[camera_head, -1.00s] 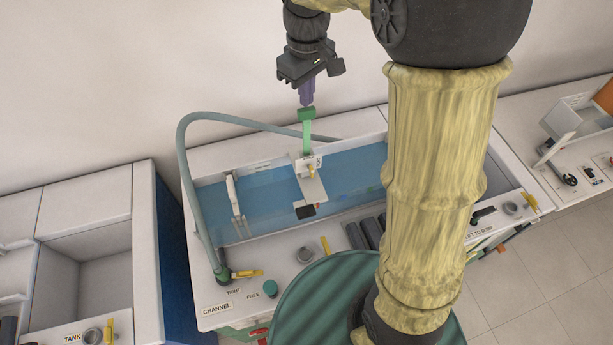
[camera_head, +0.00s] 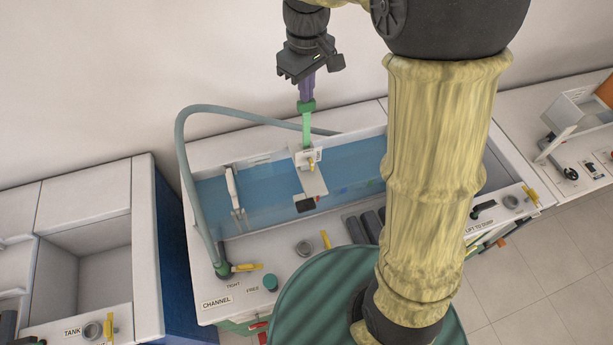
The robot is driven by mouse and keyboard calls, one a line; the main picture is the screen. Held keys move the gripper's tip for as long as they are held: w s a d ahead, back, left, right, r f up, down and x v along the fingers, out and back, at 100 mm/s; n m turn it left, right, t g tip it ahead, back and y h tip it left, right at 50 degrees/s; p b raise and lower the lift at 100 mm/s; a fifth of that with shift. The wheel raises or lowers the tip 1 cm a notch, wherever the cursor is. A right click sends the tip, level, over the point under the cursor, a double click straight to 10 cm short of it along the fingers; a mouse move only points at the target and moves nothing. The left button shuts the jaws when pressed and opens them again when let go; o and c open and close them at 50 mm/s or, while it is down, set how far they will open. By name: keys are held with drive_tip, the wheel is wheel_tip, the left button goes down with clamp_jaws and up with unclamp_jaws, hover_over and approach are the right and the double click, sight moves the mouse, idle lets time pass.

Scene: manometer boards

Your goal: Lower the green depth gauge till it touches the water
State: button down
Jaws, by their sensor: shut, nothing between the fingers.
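The green depth gauge (camera_head: 307,124) stands upright in a white holder (camera_head: 308,158) on a bridge across the water channel. Its wider green head is at the top. My gripper (camera_head: 306,97) is shut, with its purple fingers pointing down at the gauge's head. The fingertips meet or overlap the head in the picture; I cannot tell whether they touch it. The blue water (camera_head: 268,183) fills the channel below. The gauge's lower end is hidden behind the holder and bridge. A small yellow part (camera_head: 312,166) sits on the holder.
A grey-green hose (camera_head: 183,165) arches over the channel's left side. A white hook-like gauge (camera_head: 234,190) stands left in the channel. An empty tank (camera_head: 90,265) stands at left.

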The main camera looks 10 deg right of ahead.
sight(307, 110)
drive_tip(key=shift+f+b, duration=1.2)
drive_tip(key=shift+f, duration=1)
idle(3.2)
drive_tip(key=shift+r+p, duration=2.9)
drive_tip(key=shift+r, duration=0.15)
drive_tip(key=shift+f, duration=0.1)
drive_tip(key=shift+s+d+f, duration=0.2)
drive_tip(key=shift+d, duration=0.05)
drive_tip(key=s+d+f+m+t, duration=0.1)
drive_tip(key=s+d+f+m, duration=0.3)
drive_tip(key=s, duration=0.2)
drive_tip(key=s+d+f+m+t+b, duration=0.1)
drive_tip(key=s+d+f+m, duration=0.3)
drive_tip(key=s, duration=0.3)
drive_tip(key=shift+d+t, duration=0.3)
drive_tip(key=shift+d, duration=0.3)
